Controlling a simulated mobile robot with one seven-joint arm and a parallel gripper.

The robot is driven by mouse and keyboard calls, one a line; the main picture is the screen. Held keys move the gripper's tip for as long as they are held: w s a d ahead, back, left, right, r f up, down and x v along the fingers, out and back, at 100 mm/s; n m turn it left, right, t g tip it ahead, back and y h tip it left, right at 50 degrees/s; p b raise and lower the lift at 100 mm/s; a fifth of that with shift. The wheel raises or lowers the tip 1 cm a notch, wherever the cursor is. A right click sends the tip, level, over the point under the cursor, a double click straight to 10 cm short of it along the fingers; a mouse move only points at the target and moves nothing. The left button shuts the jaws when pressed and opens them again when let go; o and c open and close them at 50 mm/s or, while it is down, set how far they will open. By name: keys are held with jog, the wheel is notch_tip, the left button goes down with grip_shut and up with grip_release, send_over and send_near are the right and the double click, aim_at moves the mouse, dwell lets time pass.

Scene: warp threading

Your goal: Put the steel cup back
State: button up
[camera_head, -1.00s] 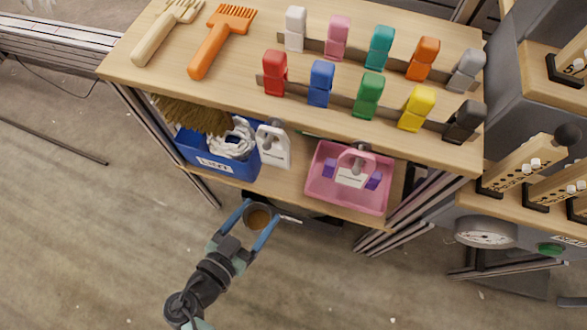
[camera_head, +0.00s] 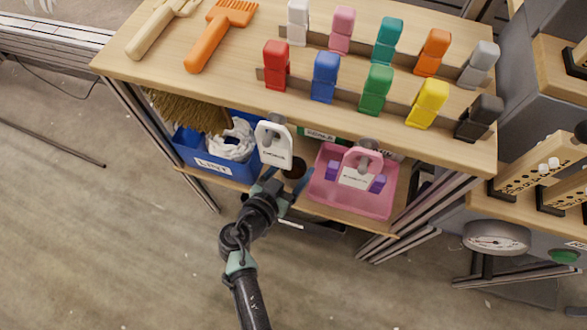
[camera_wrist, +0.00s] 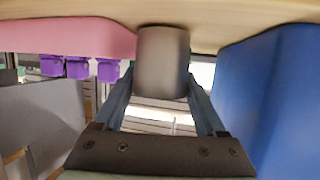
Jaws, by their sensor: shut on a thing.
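The steel cup (camera_head: 294,168) is a small grey cylinder, its dark brown inside showing in the head view. It is over the lower shelf (camera_head: 228,180), in the gap between the blue bin and the pink tray. My gripper (camera_head: 283,186) is shut on it from the front. In the wrist view the cup (camera_wrist: 162,62) sits between the fingers, with the pink tray (camera_wrist: 70,40) to its left and the blue bin (camera_wrist: 265,85) to its right. That view looks upside down, with the shelf board along the top. I cannot tell whether the cup's base touches the board.
The blue bin (camera_head: 190,157) holds white cloth, with a brown brush beside it. The pink tray (camera_head: 345,201) holds purple pieces. Coloured blocks stand on the upper board (camera_head: 230,95).

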jog(key=shift+f, duration=0.1)
jog(key=shift+f, duration=0.25)
jog(key=o, duration=1.5)
jog(key=shift+r, duration=0.1)
jog(key=shift+r, duration=0.2)
jog(key=p+v, duration=0.3)
jog(key=v, duration=0.9)
